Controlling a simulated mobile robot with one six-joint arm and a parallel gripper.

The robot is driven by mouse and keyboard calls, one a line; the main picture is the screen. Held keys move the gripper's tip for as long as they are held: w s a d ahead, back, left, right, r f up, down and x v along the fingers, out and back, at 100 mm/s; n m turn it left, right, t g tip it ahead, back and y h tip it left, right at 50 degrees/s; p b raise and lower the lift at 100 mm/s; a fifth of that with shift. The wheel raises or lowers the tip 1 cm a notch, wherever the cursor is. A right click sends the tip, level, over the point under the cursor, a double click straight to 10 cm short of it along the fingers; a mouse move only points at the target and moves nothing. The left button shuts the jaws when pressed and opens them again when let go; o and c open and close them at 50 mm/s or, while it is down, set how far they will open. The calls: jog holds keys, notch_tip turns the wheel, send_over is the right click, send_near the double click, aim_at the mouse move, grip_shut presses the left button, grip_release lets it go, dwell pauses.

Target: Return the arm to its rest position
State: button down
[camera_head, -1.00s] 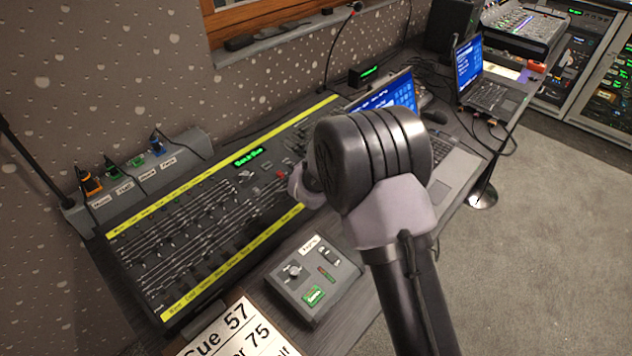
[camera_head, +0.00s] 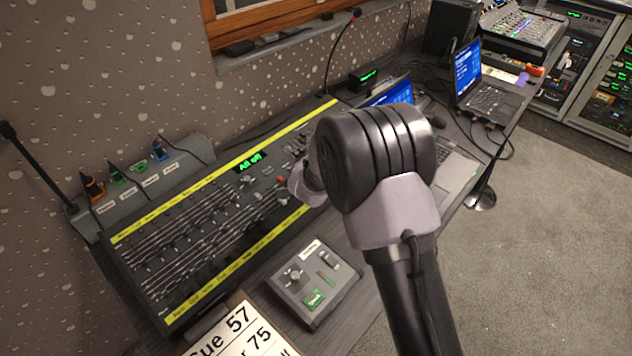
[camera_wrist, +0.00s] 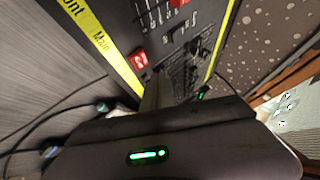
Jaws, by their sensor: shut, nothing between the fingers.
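My arm's dark, rounded wrist (camera_head: 370,160) stands over the right end of the lighting console (camera_head: 215,225) in the head view. My gripper's fingers are hidden there behind the arm. In the wrist view my gripper (camera_wrist: 158,92) is shut and empty, its dark body with a green light across the bottom. It points towards the console face (camera_wrist: 180,30), beside a red button (camera_wrist: 138,60). I cannot tell whether the fingertips touch the console. The console's small green display (camera_head: 249,162) reads "All off".
A small grey control box (camera_head: 314,285) sits in front of the console, near a cue card (camera_head: 240,335). Laptops (camera_head: 490,85) stand to the right. A thin gooseneck (camera_head: 340,50) rises behind the console. Open carpet (camera_head: 550,240) lies on the right.

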jog(key=shift+s+d+r+p, duration=0.15)
jog(key=shift+r+p, duration=0.95)
jog(key=shift+r, duration=0.75)
jog(key=s+d+r+n+g+y, duration=0.15)
jog(key=s+d+r, duration=0.25)
jog(key=s+r, duration=0.55)
jog(key=s+d+r+n+y, duration=0.25)
jog(key=s+r, duration=0.35)
jog(key=r, duration=0.7)
jog(key=s+d+g+h, duration=0.1)
jog(key=s+d, duration=0.3)
jog(key=s, duration=0.8)
jog(key=s+d+n+g+h, duration=0.1)
jog(key=s+d, duration=0.3)
jog(key=s, duration=0.8)
jog(key=shift+s+d, duration=0.15)
jog(key=shift+d, duration=0.15)
jog(key=shift+g, duration=0.25)
